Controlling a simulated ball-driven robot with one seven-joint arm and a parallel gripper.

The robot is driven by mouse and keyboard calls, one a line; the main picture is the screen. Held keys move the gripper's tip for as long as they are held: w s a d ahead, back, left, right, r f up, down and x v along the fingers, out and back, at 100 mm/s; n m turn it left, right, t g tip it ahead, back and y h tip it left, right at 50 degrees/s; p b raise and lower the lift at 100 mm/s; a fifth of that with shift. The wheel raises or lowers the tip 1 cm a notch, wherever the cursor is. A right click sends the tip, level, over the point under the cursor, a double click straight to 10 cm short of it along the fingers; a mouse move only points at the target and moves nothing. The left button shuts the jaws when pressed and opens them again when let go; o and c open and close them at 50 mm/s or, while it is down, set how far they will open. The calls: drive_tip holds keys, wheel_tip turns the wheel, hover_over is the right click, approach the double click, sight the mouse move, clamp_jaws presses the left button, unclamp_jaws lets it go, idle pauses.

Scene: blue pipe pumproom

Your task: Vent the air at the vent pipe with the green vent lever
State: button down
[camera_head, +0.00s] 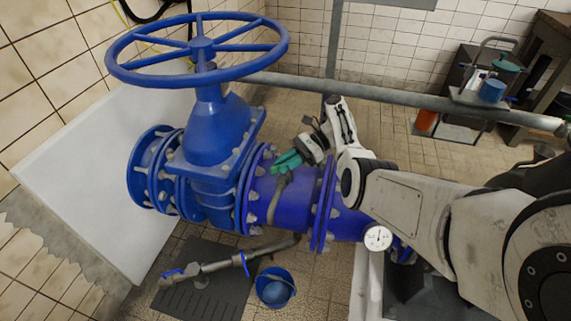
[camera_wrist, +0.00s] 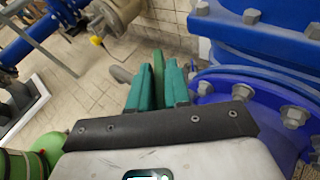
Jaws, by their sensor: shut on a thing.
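My gripper (camera_head: 285,163) has teal fingers and reaches down over the blue main pipe, next to the flanged valve body. In the wrist view, its two fingers (camera_wrist: 157,90) are shut on the green vent lever (camera_wrist: 158,66), a slim green piece showing between them. The grey vent pipe (camera_head: 277,200) curves along the blue pipe below the fingers in the head view. A pale pipe end (camera_wrist: 121,75) shows just left of the fingers in the wrist view. The lever's lower part and pivot are hidden by the fingers.
A large blue handwheel (camera_head: 200,47) tops the blue gate valve (camera_head: 212,150) at left. A pressure gauge (camera_head: 377,237) sits near my arm. A blue bucket (camera_head: 275,290) and a grey pipe with blue levers (camera_head: 215,268) are below. A grey rail (camera_head: 390,97) crosses behind.

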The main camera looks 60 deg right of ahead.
drive_tip(key=c, duration=1.2)
unclamp_jaws()
drive_tip(key=shift+o, duration=0.2)
drive_tip(key=b+v, duration=0.2)
drive_tip(key=v, duration=0.8)
drive_tip(key=shift+s+d+b, duration=0.2)
drive_tip(key=shift+d+b, duration=0.15)
